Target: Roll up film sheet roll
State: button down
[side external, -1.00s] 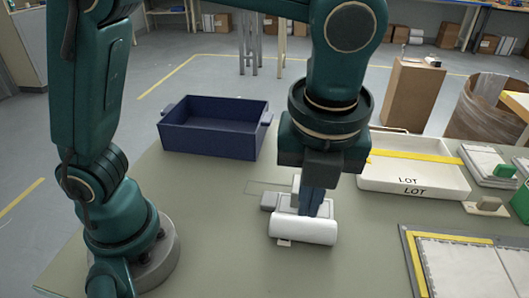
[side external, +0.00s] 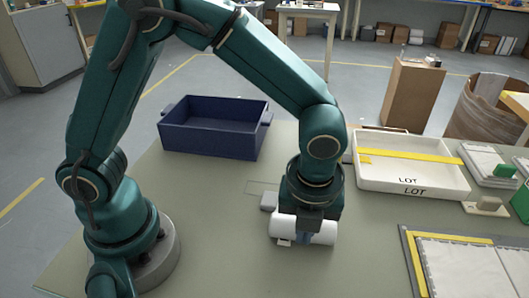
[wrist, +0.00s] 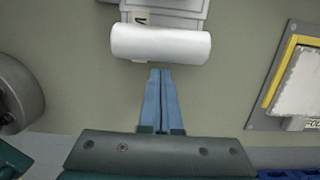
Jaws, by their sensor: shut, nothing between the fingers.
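A white film roll (side external: 322,232) lies on its side on the table, its middle hidden behind my gripper in the side view. The wrist view shows the whole roll (wrist: 160,44), with a light grey sheet or holder (wrist: 180,12) behind it and a small label tab near its left end. My gripper (wrist: 160,72) is shut and empty, its blue fingers together and pointing at the middle of the roll's near edge. In the side view the fingers (side external: 303,238) are low, in front of the roll. I cannot tell whether they touch it.
A dark blue bin (side external: 213,142) stands at the back left. A white tray marked LOT (side external: 412,186) with a yellow strip is to the right. A yellow-edged board with white sheets (side external: 462,268) lies at front right. The table left of the roll is clear.

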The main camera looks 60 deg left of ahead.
jog(key=shift+w+a+f, duration=0.15)
jog(key=shift+a, duration=0.05)
jog(key=shift+w+a, duration=1.6)
jog(key=shift+w, duration=0.05)
jog(key=shift+s+d, duration=0.1)
